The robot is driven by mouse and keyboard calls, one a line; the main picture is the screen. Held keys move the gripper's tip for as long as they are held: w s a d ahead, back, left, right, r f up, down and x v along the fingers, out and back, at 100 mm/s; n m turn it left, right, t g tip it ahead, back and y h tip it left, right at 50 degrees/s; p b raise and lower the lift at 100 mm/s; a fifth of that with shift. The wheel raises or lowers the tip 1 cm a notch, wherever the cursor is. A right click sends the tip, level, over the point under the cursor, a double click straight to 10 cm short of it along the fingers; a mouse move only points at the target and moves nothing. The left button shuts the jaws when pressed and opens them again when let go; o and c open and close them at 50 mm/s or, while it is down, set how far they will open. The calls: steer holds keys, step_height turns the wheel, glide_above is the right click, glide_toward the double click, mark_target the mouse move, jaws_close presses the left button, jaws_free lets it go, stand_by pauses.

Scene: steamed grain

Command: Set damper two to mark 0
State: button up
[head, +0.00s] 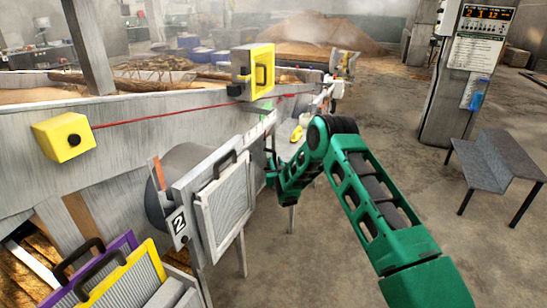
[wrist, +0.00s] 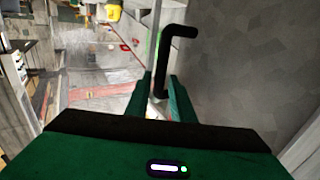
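Damper two is the grey plate unit marked "2" (head: 179,224) at the centre left of the head view. A pale ribbed panel (head: 226,205) with a black handle (head: 225,163) stands in front of it. An orange-brown strip (head: 157,172) shows at its left edge; I cannot read any marks. My gripper (head: 270,172) is just right of the panel, partly hidden by my arm. In the wrist view my gripper (wrist: 160,85) has its two green fingers apart. A black bent handle (wrist: 182,31) rises beyond them, its lower end between the fingers; contact cannot be told.
A yellow-framed panel (head: 124,280) and a purple-framed panel (head: 75,290) stand at lower left. Yellow boxes (head: 63,137) and (head: 252,72) sit on the trough wall. A grey bench (head: 496,158) and a pillar with a display (head: 488,14) stand right. The floor between is clear.

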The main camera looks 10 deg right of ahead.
steer(key=w, duration=0.7)
steer(key=shift+d, duration=0.15)
jaws_close()
